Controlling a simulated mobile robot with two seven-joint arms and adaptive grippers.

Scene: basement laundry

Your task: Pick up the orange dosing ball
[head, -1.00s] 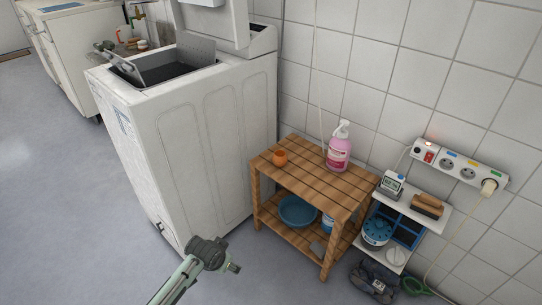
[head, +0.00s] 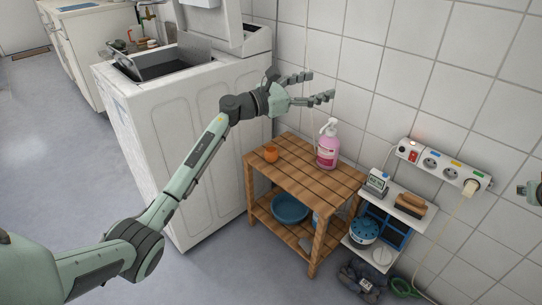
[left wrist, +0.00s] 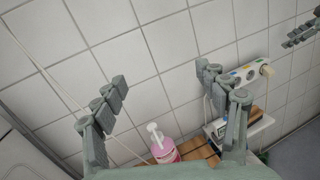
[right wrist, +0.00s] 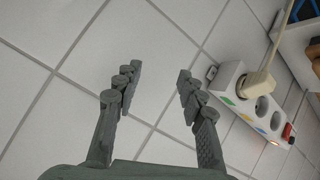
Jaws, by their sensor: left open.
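The ball does not show in either wrist view. My left gripper (head: 322,86) is open and empty, raised above the table and beyond the ball, close to the tiled wall. Its spread fingers also show in the left wrist view (left wrist: 165,95). My right gripper (right wrist: 158,85) is open and empty in front of the wall tiles in the right wrist view. Only a bit of it shows at the right edge of the head view.
A pink pump bottle (head: 327,145) stands right of the ball on the table. A blue basin (head: 290,209) is on the lower shelf. A washing machine (head: 190,130) stands on the left. A power strip (head: 440,165) is on the wall above a small white shelf (head: 408,212).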

